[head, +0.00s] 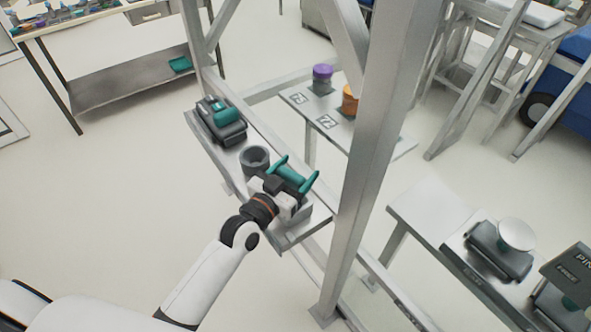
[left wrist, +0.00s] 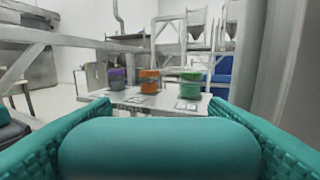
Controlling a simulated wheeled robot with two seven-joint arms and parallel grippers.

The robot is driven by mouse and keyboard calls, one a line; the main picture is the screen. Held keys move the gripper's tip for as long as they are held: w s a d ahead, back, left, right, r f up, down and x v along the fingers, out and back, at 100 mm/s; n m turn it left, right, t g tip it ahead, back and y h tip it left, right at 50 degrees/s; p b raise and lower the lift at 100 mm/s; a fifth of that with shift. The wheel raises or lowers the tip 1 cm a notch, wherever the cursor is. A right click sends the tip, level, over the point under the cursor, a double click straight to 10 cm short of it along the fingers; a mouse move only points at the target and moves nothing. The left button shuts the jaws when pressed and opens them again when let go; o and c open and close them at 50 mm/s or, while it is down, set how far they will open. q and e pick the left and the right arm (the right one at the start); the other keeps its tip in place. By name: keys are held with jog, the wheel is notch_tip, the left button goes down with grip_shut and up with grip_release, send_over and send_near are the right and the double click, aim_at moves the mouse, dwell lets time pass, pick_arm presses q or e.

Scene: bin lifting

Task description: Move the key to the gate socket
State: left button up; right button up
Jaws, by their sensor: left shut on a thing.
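My left gripper (head: 296,175) is shut on a smooth teal bar (head: 291,177), which I take to be the key's handle. The bar lies crosswise between the teal fingers, and it fills the lower middle of the left wrist view (left wrist: 158,150). The gripper is over the near end of a narrow grey shelf (head: 312,222); I cannot tell whether the key touches what is beneath. An open grey round cup (head: 255,155) stands on the shelf just left of the gripper. It may be the gate socket, but no label confirms this. My right gripper is not in view.
A thick grey post (head: 378,150) rises close right of the gripper. A black device with a teal cylinder (head: 222,114) sits at the shelf's far end. Purple (head: 322,76), orange (head: 349,102) and green (left wrist: 191,84) pieces stand on a table behind. A white-knobbed device (head: 500,250) is at right.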

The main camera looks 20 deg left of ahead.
pick_arm(q)
jog(key=shift+f, duration=0.3)
dwell(0.5)
jog(key=shift+f+b, duration=0.9)
jog(key=shift+f, duration=0.1)
dwell(0.4)
jog(key=o, duration=1.3)
notch_tip(320, 180, up, 9)
jog(key=p, duration=0.9)
